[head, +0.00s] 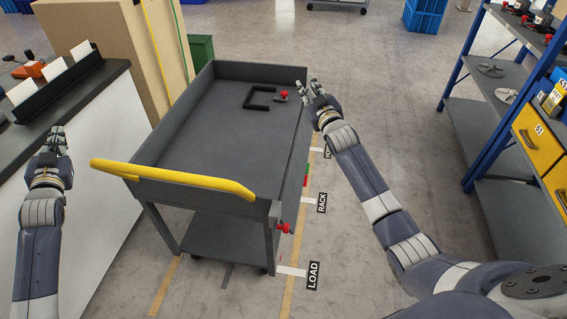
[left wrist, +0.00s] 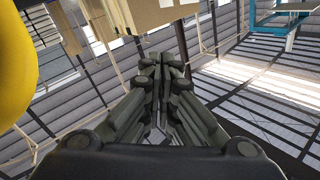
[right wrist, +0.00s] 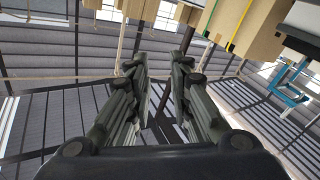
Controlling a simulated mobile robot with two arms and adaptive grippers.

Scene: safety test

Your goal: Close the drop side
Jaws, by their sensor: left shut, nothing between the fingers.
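A grey cart (head: 225,125) with a yellow push handle (head: 172,178) stands in the middle of the head view. Its left and far walls stand up. No raised wall shows along its right edge, and the drop side seems to hang down there, mostly hidden from above. A red knob (head: 284,94) shows near the far right corner, and another red knob (head: 285,228) at the near right corner. My right gripper (head: 314,88) is open and empty, just right of the far knob. My left gripper (head: 54,136) is shut and empty, left of the cart; its closed fingers fill the left wrist view (left wrist: 162,75).
A black U-shaped bracket (head: 262,97) lies on the cart deck. A dark-topped counter (head: 85,90) stands at left, with cardboard boxes (head: 110,40) behind. A blue-framed shelf rack (head: 480,130) stands at right.

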